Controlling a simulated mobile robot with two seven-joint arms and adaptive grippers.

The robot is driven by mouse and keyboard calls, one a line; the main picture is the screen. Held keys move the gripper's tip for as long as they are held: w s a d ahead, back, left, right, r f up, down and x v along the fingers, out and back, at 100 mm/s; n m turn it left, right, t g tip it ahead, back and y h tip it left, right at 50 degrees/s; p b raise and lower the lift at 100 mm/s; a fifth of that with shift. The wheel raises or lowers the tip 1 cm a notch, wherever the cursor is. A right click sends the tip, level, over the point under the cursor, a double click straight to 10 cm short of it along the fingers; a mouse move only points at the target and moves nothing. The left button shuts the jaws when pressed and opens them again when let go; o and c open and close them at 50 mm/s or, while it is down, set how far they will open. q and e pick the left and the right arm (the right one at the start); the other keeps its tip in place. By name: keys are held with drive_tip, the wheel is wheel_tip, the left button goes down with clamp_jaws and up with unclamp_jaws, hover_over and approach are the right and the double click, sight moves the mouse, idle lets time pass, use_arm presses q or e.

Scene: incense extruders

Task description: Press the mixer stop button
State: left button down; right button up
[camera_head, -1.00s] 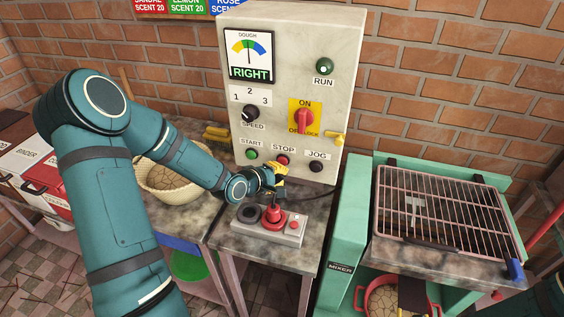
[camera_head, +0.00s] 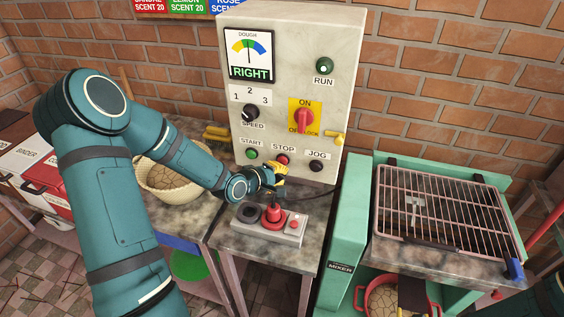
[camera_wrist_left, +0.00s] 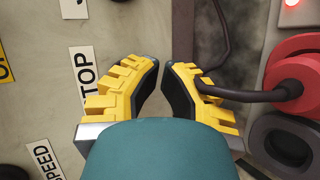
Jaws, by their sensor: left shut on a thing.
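The red stop button (camera_head: 282,160) sits under the STOP label on the tall pale control box (camera_head: 293,60), between the green start button (camera_head: 252,154) and the dark jog button (camera_head: 316,166). My left gripper (camera_head: 277,180), with yellow fingers, is just below the stop button, in front of the box. In the left wrist view, its fingertips (camera_wrist_left: 162,65) are close together beside the STOP label (camera_wrist_left: 86,78). The stop button is hidden there, and I cannot make out what the fingers are shut on. My right gripper is not in view.
A small grey control unit (camera_head: 252,229) with a red knob (camera_head: 273,216) and dark stem stands just below my left gripper. A basket (camera_head: 170,198) is left; the mixer's grille (camera_head: 445,212) is right.

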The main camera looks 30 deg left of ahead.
use_arm(q)
drive_tip(key=shift+w, duration=0.2)
idle(0.3)
drive_tip(key=shift+w+a, duration=0.1)
drive_tip(key=shift+w, duration=0.15)
drive_tip(key=shift+w+a+p, duration=0.1)
drive_tip(key=shift+w+p, duration=0.25)
drive_tip(key=shift+w, duration=0.1)
idle(0.8)
drive_tip(key=shift+s, duration=0.1)
idle(0.3)
drive_tip(key=shift+s+d, duration=0.2)
drive_tip(key=shift+s, duration=0.6)
drive_tip(key=s, duration=0.2)
drive_tip(key=s+d+p, duration=0.1)
drive_tip(key=s, duration=0.1)
drive_tip(key=shift+s+d, duration=0.1)
drive_tip(key=shift+s, duration=0.3)
idle(0.6)
